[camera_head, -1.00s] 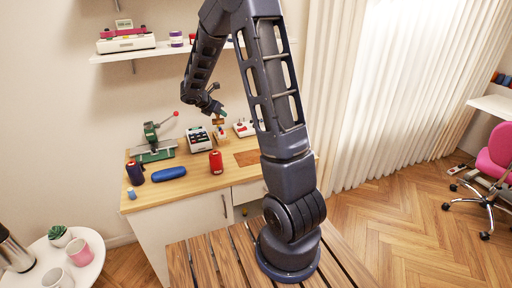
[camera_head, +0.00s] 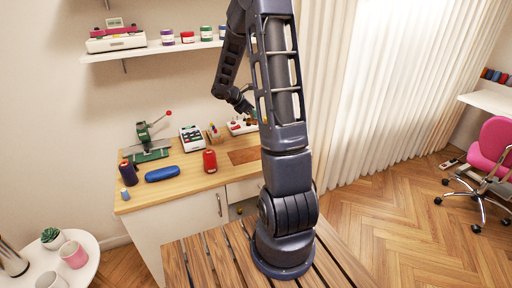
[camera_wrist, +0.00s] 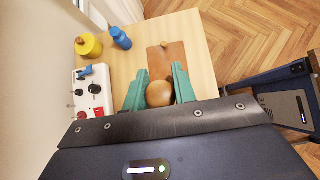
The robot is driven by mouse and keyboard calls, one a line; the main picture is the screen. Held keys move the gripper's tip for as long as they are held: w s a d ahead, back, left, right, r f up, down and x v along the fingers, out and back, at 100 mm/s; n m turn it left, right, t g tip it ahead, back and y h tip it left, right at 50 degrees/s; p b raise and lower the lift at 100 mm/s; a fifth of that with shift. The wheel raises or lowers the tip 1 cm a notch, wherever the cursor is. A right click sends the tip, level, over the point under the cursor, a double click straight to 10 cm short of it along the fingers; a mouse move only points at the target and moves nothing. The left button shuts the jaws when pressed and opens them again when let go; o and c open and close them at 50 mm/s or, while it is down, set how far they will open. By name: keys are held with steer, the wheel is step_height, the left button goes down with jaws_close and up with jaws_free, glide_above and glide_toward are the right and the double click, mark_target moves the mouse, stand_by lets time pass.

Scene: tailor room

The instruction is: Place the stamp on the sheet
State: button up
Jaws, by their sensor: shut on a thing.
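My gripper's green fingers (camera_wrist: 160,90) are shut on a stamp (camera_wrist: 160,94), of which the round wooden handle top shows between them in the wrist view. The stamp's lower end is hidden beneath the handle. The sheet (camera_wrist: 172,58) is a flat brown rectangle on the desk, and the held stamp appears over its near part. I cannot tell the height between them. In the head view the sheet (camera_head: 245,156) lies near the desk's right side. There my gripper is above the back of the desk, mostly hidden by my arm.
A small tan knob (camera_wrist: 165,43) shows at the sheet's far edge. A white control box (camera_wrist: 84,105), a yellow spool (camera_wrist: 90,46) and a blue bottle (camera_wrist: 122,39) stand left of it. A red spool (camera_head: 210,161) and a green press (camera_head: 148,143) stand on the desk (camera_head: 185,187).

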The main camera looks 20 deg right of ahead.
step_height(320, 180, down, 18)
steer(key=shift+r, duration=0.25)
stand_by(0.4)
steer(key=shift+f, duration=0.1)
steer(key=o, duration=1)
